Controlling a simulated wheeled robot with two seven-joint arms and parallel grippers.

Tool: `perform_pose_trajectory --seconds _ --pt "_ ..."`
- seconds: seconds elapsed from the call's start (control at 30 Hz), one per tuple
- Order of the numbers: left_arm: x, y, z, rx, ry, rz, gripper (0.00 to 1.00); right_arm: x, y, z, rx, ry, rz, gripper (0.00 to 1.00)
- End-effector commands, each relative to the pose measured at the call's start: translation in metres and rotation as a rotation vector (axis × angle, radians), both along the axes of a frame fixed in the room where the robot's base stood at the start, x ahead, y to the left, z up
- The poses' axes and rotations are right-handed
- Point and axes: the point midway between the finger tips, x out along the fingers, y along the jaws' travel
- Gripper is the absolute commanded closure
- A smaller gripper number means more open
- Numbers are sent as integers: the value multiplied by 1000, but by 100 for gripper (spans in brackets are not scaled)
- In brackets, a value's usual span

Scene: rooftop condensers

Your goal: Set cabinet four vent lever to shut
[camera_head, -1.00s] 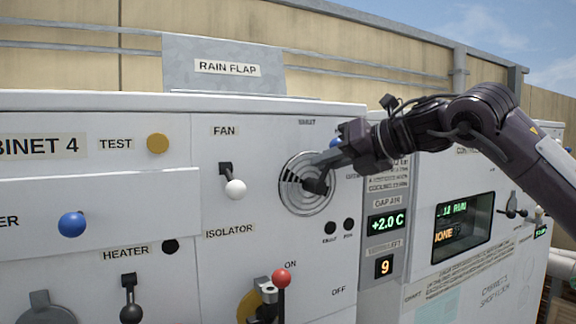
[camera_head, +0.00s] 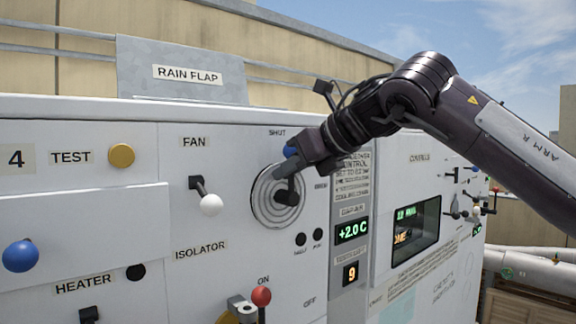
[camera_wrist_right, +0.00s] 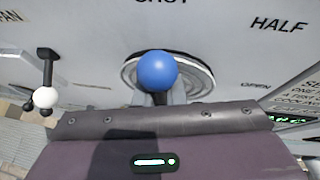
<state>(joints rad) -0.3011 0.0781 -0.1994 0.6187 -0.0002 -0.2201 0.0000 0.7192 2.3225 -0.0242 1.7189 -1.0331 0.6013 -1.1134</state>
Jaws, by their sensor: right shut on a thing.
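The vent lever's blue knob (camera_head: 290,151) shows just above my right gripper (camera_head: 288,168), close below the SHUT label (camera_head: 277,132). The lever rises from a black hub on the round vent disc (camera_head: 262,208), pointing almost straight up. No dark slots show on the visible part of the disc. In the right wrist view, the blue knob (camera_wrist_right: 157,70) stands between my finger ends, with SHUT straight above it and HALF and OPEN to the right. My right gripper is shut on the lever; the jaws partly hide its stem. My left gripper is not in view.
A fan lever with a white knob (camera_head: 211,204) is left of the vent. The red-knobbed isolator lever (camera_head: 261,296) is below. A panel with a +2.0 C display (camera_head: 352,230) is right of it. The blue knob (camera_head: 20,255) at far left is separate.

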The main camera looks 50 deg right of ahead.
Motion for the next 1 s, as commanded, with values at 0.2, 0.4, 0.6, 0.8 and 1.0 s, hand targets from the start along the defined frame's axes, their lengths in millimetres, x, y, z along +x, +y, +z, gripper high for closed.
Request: perform_pose_trajectory --seconds 0.2,0.4,0.6,0.8,1.0 --pt "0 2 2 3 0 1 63 -3 -2 22 -22 -53 -7 100" --pt "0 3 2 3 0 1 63 -3 -2 22 -21 -53 -7 85" --pt "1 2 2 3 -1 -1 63 -2 -1 20 -19 -49 -5 59" --pt "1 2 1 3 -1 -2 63 -1 -1 15 -15 -40 -3 56" --pt "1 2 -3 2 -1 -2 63 -7 -1 17 -14 -39 -4 56"
